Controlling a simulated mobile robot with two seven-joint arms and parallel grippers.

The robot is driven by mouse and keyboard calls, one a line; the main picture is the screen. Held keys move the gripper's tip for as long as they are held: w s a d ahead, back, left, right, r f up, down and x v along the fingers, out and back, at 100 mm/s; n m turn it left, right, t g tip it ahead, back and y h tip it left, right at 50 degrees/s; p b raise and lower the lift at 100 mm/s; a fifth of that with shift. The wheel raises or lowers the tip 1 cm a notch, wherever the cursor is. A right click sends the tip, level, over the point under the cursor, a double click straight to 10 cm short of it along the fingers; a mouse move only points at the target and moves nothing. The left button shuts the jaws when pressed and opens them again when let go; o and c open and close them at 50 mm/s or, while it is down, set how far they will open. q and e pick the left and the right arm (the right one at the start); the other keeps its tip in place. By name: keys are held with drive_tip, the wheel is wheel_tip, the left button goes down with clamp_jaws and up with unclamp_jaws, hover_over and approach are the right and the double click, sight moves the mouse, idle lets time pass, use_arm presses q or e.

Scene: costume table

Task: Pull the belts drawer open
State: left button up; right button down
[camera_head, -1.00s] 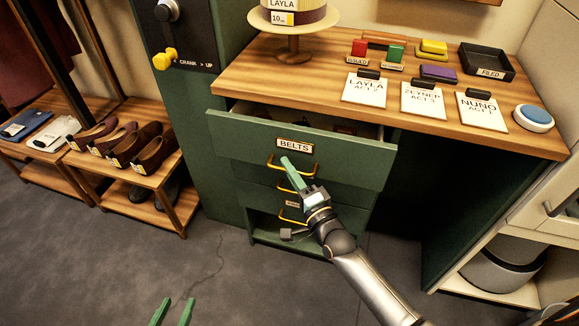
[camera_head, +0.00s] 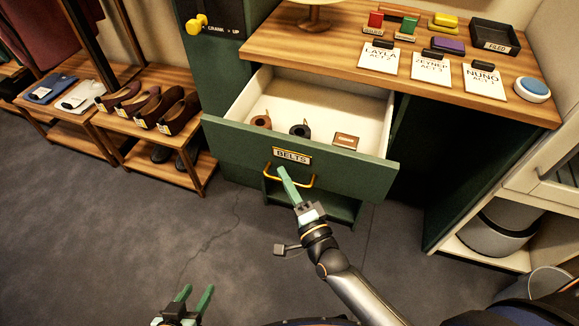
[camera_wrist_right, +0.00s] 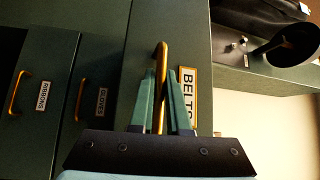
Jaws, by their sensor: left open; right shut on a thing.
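The belts drawer (camera_head: 345,168) is a green drawer with a BELTS label (camera_head: 292,156) on its front, and it stands well out from the cabinet. Inside lie a brown rolled belt (camera_head: 261,121), a dark rolled belt (camera_head: 300,130) and a small brown item. My right gripper (camera_head: 288,182) is shut on the drawer's brass handle (camera_head: 307,181). In the right wrist view the handle (camera_wrist_right: 161,60) passes between the green fingers, beside the label (camera_wrist_right: 187,95). My left gripper (camera_head: 195,298) is open and empty, low over the floor at the bottom left.
The wooden counter (camera_head: 300,40) above holds cards, coloured stamps, a black tray (camera_head: 494,36) and a blue-topped round button (camera_head: 532,88). A shoe bench (camera_head: 165,145) stands to the left. Lower drawers show in the right wrist view (camera_wrist_right: 90,110). The floor in front is open.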

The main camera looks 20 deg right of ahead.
drive_tip(key=shift+s+a, duration=0.25)
drive_tip(key=shift+s, duration=0.1)
drive_tip(key=c, duration=0.9)
unclamp_jaws()
drive_tip(key=shift+s, duration=0.1)
drive_tip(key=r+p+v, duration=0.1)
drive_tip(key=v, duration=0.6)
drive_tip(key=shift+s+f+p, duration=0.2)
drive_tip(key=shift+f+p, duration=0.1)
drive_tip(key=shift+f, duration=0.25)
